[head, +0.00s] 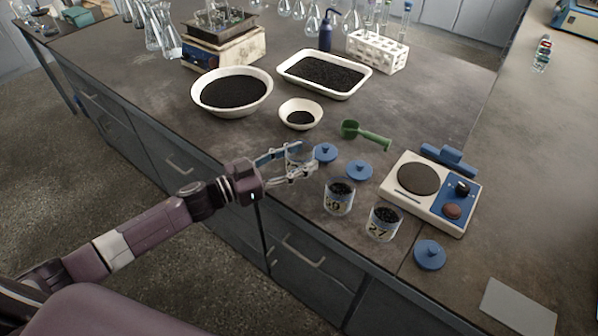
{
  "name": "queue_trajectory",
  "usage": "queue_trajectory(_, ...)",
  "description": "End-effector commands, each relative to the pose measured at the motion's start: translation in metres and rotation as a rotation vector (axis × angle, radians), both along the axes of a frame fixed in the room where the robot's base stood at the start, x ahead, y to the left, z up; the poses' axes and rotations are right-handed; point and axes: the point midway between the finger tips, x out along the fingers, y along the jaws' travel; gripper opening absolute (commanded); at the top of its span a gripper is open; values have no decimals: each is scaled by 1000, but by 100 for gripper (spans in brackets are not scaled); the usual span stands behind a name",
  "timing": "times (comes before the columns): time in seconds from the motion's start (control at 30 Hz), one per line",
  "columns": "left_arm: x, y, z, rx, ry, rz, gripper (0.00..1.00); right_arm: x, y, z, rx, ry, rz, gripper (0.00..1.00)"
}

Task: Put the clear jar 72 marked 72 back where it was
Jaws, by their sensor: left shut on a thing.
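My left gripper (292,162) is shut on a clear jar (297,155) near the front edge of the bench. The fingers cover much of this jar, and its number cannot be read, so I cannot confirm that it is jar 72. I cannot tell whether its base touches the bench. Two other clear jars with dark grains stand to the right of the gripper, one with a number label (339,198) and one that looks marked 27 (385,223). My right gripper is not in view.
Blue lids lie behind the gripper (325,153), near the jars (359,170) and at front right (430,255). A green scoop (365,134), small bowl (301,115), large bowl (231,106) and tray (352,91) stand behind. A scale (418,211) stands right.

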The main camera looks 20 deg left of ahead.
Motion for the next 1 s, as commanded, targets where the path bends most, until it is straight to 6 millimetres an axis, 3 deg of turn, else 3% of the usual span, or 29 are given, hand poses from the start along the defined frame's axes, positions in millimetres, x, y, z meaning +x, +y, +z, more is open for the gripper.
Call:
queue_trajectory(0.37, 0, 0, -44, -2, -1, 1, 15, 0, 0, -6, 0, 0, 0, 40)
queue_trajectory(0.77, 0, 0, -50, 0, -1, -1, 15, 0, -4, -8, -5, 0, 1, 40)
queue_trajectory(0.8, 0, 0, -49, 0, -1, -1, 48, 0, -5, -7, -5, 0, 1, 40)
queue_trajectory(0.93, 0, 0, -49, 0, 0, -1, 62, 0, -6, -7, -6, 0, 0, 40)
queue_trajectory(1.0, 0, 0, -49, 0, 0, -1, 62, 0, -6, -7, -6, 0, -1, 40)
